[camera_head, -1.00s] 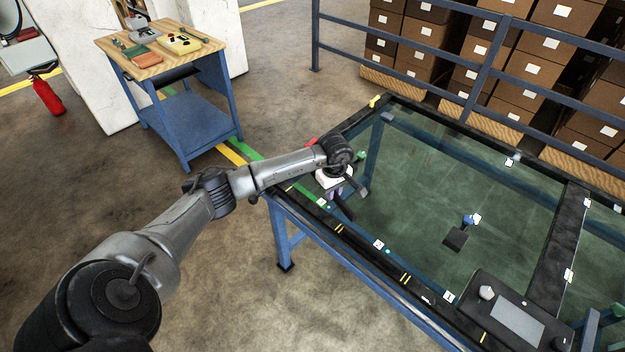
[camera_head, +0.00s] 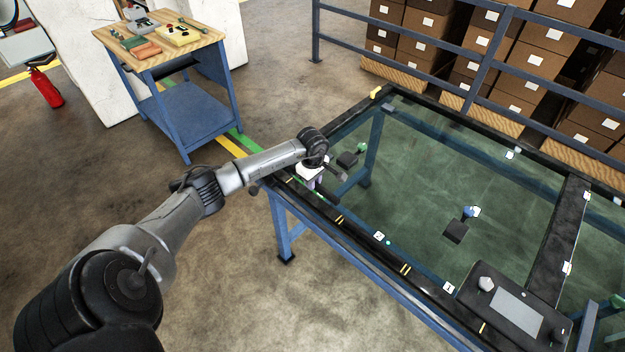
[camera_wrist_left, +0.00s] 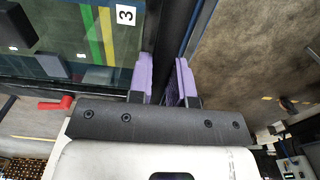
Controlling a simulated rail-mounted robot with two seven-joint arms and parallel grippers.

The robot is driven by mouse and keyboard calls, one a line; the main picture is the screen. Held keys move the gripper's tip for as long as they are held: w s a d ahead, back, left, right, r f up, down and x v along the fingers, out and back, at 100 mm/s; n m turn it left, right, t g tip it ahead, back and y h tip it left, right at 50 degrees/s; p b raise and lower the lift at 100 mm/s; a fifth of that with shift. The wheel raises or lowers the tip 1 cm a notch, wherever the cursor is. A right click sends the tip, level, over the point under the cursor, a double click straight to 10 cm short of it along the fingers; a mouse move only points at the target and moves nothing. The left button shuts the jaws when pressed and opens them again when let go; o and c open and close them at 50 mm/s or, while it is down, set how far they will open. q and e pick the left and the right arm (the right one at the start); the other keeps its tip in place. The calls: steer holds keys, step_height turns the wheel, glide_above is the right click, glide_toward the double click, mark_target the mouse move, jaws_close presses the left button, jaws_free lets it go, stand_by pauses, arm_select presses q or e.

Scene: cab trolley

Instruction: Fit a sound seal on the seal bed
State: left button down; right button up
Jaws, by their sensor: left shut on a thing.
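My left gripper (camera_head: 318,190) is at the near-left black rail (camera_head: 362,243) of the glass-topped trolley. In the left wrist view its purple fingertips (camera_wrist_left: 165,82) stand on either side of a dark strip (camera_wrist_left: 166,70), and the gripper is shut on it. I cannot tell whether this strip is a seal or part of the rail. Yellow marks and number cards line the rail, including card 2 (camera_head: 379,236) and card 1 (camera_head: 449,287). Card 3 (camera_wrist_left: 126,15) shows in the left wrist view. No seal bed can be told apart for sure. My right gripper is out of view.
A dark block with a blue knob (camera_head: 468,211) and one with a green knob (camera_head: 361,147) appear over the glass (camera_head: 440,170). A black panel with a screen (camera_head: 515,311) is at the right. A workbench (camera_head: 160,42) stands behind.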

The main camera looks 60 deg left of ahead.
arm_select(q)
steer(key=b, duration=0.3)
glide_above(312, 198)
steer(key=shift+d+f, duration=0.1)
steer(key=shift+f, duration=2.05)
steer(key=shift+f+b, duration=0.65)
steer(key=shift+f, duration=0.3)
steer(key=c, duration=1)
jaws_free()
steer(key=shift+o, duration=0.2)
step_height(312, 198, up, 14)
steer(key=shift+f+p, duration=0.15)
steer(key=shift+p, duration=0.6)
